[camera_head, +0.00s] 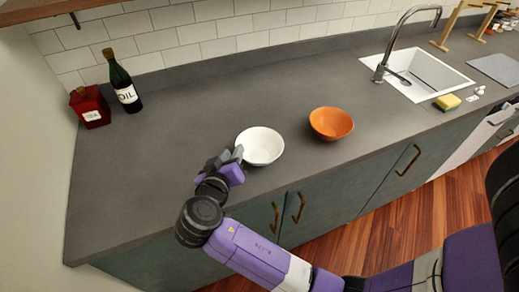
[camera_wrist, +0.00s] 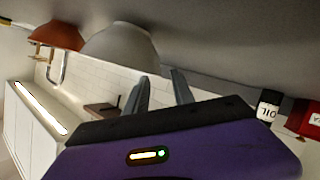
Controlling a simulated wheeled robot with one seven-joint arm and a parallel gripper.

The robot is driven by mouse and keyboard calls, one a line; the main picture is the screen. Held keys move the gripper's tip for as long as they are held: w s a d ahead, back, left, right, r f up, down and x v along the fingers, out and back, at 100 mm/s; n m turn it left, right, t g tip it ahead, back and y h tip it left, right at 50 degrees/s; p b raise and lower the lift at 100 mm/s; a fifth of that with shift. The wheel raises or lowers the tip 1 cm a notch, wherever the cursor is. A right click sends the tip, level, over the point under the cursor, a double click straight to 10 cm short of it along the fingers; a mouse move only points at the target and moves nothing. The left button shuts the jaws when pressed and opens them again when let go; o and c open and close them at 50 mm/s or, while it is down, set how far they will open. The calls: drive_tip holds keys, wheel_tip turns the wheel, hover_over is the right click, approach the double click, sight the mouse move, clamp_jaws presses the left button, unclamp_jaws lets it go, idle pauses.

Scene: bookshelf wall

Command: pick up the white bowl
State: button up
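The white bowl (camera_head: 260,146) stands upright on the grey counter, near its front edge. In the wrist view, which is upside down, the bowl (camera_wrist: 118,48) shows at the upper left, beyond my fingers. My gripper (camera_head: 226,157) is at the bowl's left side, its fingertips close to the rim. In the wrist view my gripper's two fingers (camera_wrist: 160,88) stand apart with nothing seen held between them. One fingertip overlaps the bowl's rim in that view; I cannot tell if they touch.
An orange bowl (camera_head: 331,123) stands just right of the white bowl. A dark oil bottle (camera_head: 123,82) and a red tea tin (camera_head: 90,106) stand at the back left. A sink (camera_head: 425,75) with a tap (camera_head: 388,55) and a yellow sponge (camera_head: 447,102) are to the right. The counter's left part is clear.

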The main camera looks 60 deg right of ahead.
drive_tip(key=p+x, duration=0.1)
drive_tip(key=x, duration=0.3)
drive_tip(key=shift+d, duration=0.15)
drive_tip(key=shift+c, duration=0.2)
drive_tip(key=shift+s, duration=0.1)
clamp_jaws()
idle(1.0)
